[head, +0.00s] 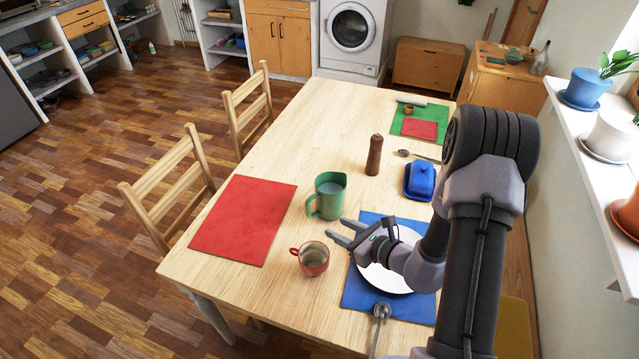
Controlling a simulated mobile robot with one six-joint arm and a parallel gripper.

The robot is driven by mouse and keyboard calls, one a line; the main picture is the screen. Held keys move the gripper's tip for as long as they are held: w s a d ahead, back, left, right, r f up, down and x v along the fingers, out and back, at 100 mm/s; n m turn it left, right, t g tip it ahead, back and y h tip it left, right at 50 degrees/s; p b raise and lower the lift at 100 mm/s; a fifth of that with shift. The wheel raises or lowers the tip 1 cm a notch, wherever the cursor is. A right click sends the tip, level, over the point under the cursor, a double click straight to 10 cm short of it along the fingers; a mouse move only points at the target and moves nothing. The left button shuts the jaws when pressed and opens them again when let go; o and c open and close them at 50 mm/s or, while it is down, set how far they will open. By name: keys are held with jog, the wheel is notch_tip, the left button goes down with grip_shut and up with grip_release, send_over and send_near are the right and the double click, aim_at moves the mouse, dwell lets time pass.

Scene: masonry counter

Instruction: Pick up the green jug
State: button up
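The green jug (328,196) stands upright on the wooden table, its handle toward the lower left. My gripper (342,233) is just below and to the right of the jug in the picture, above the table and the blue placemat's edge. Its two fingers are apart and point left, with nothing between them. The gripper looks apart from the jug, though the exact gap in depth cannot be told.
A red mug (312,259) stands close to my gripper. A white plate (385,279) lies on a blue placemat (357,294) under my arm. A brown pepper mill (374,155) and blue butter dish (420,180) stand beyond. The red placemat (243,219) is bare.

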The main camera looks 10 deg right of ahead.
aim_at(309, 210)
jog(key=shift+m+h, duration=0.4)
jog(key=b+x, duration=0.1)
jog(key=x, duration=0.5)
jog(key=b+x, duration=0.2)
jog(key=x, duration=0.3)
jog(key=d+b+x, duration=0.1)
jog(key=x, duration=0.5)
jog(key=shift+w+f+b, duration=0.2)
jog(key=shift+w+b, duration=0.2)
jog(key=shift+w, duration=0.1)
grip_shut()
jog(key=shift+r, duration=0.1)
